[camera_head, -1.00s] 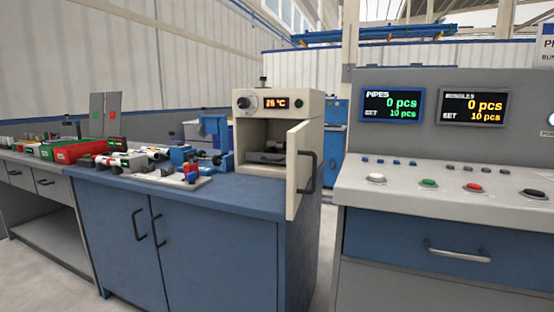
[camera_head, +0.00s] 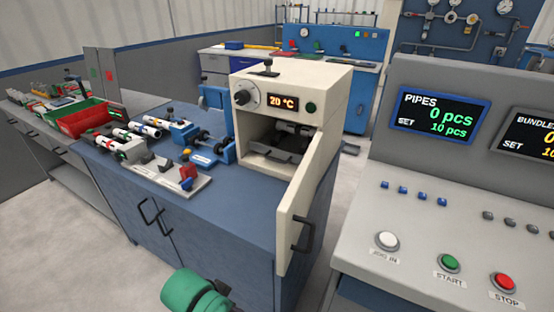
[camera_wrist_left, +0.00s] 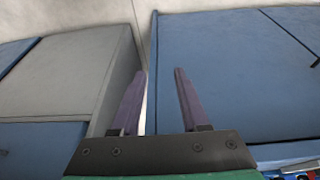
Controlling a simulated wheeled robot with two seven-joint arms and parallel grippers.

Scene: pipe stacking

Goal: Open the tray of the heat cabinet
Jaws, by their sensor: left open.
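The heat cabinet (camera_head: 333,82) is a cream box on the blue workbench, with a dial and a display reading 20 °C. Its door (camera_head: 305,205) stands open, swung toward me on the right, with a black handle. The dark tray (camera_head: 272,152) lies inside the cabinet's opening. My left arm shows at the bottom of the head view as a green part, below and in front of the cabinet; its fingers are hidden there. In the left wrist view my left gripper (camera_wrist_left: 160,95) is open and empty, its two purple fingers apart. My right gripper is not in view.
The control console (camera_head: 430,225) with buttons and screens stands to the right, with a narrow gap to the workbench (camera_head: 232,215). Pipe fixtures (camera_head: 170,170) and a red bin (camera_head: 85,120) stand left of the cabinet. Bare bench top lies in front of the cabinet.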

